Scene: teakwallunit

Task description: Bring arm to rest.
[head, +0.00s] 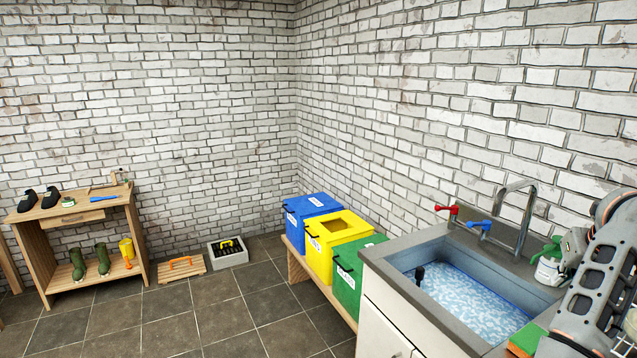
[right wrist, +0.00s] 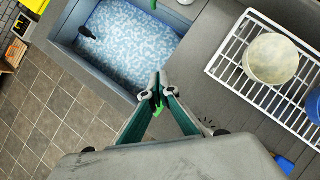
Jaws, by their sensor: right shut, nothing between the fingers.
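My right arm (head: 600,275) rises along the right edge of the head view, beside the sink. In the right wrist view my right gripper (right wrist: 157,92) has its fingertips together, with nothing held. It is over the counter by the near corner of the sink. Small green bits show around its fingers; I cannot tell what they are. My left arm and gripper are not in view.
The water-filled sink (head: 400,262) has a tall faucet (head: 522,205) with red and blue handles. A spray bottle (head: 548,268) stands near my arm. A white rack (right wrist: 232,78) holds a pale round bowl (right wrist: 270,58). Blue, yellow (head: 322,245) and green bins stand left of the sink.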

